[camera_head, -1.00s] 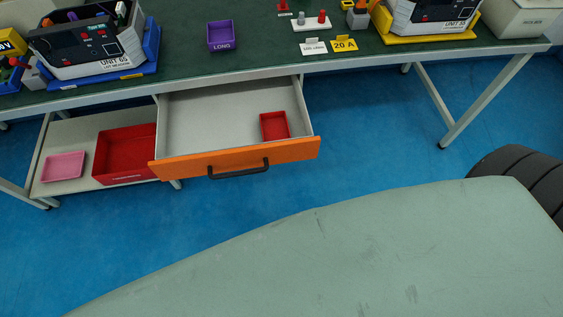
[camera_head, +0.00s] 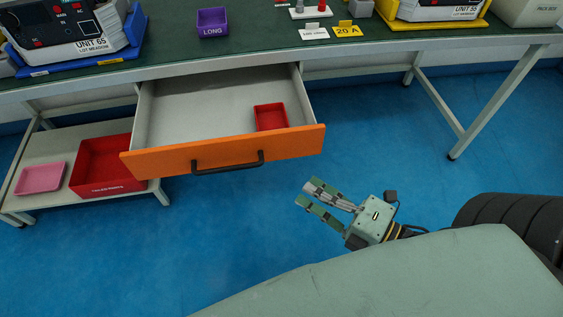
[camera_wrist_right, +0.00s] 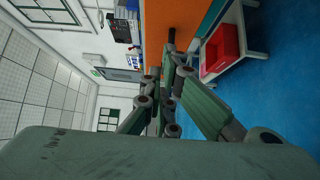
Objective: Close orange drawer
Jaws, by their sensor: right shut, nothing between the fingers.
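The orange drawer (camera_head: 225,151) hangs under the green-topped bench and is pulled well open. It has a black bar handle (camera_head: 228,164) on its front, and a small red tray (camera_head: 270,117) lies inside at the right. My right gripper (camera_head: 308,194) is shut and empty, in front of and below the drawer's right end, apart from it. In the right wrist view the orange front (camera_wrist_right: 166,25) shows beyond the fingers (camera_wrist_right: 172,62). My left gripper is not in view.
The bench top (camera_head: 260,40) carries a purple bin (camera_head: 212,22) and test units. A low shelf (camera_head: 70,140) at left holds a red bin (camera_head: 104,166) and a pink tray (camera_head: 40,179). Blue floor (camera_head: 400,150) is free right of the drawer.

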